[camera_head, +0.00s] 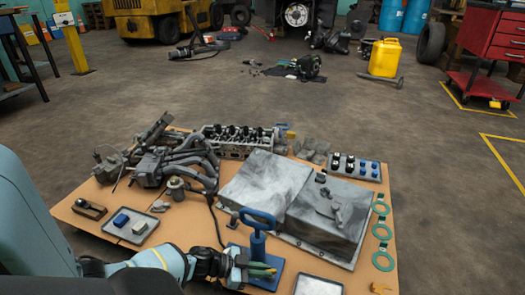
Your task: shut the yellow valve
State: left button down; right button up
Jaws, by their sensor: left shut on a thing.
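My left gripper (248,268) comes in from the lower left over the near edge of the board, beside the blue fixture (259,240) with an oval blue handle on top and a flat blue base. The gripper is shut on a small part with yellow and green on it (264,269), low at the front of the fixture. This looks like the yellow valve's lever, but the fingers hide much of it. I cannot tell how far the lever is turned. My right gripper is not in view.
The tan board (85,211) also carries grey metal covers (250,185), a cylinder head (238,142), manifold pipes (185,155), green rings (383,261) and a tray of small blocks (131,226). A red tool cart (495,42) stands far right.

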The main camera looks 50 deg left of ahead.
pick_arm(q)
jog(key=shift+a+m+g, duration=0.1)
jog(key=shift+m+g, duration=0.2)
jog(key=shift+m, duration=0.1)
jog(key=c, duration=1.5)
grip_release()
jog(key=shift+h, duration=0.3)
jog(key=p+v, duration=0.2)
jog(key=v, duration=0.4)
jog(key=shift+p, duration=0.4)
jog(key=shift+v, duration=0.85)
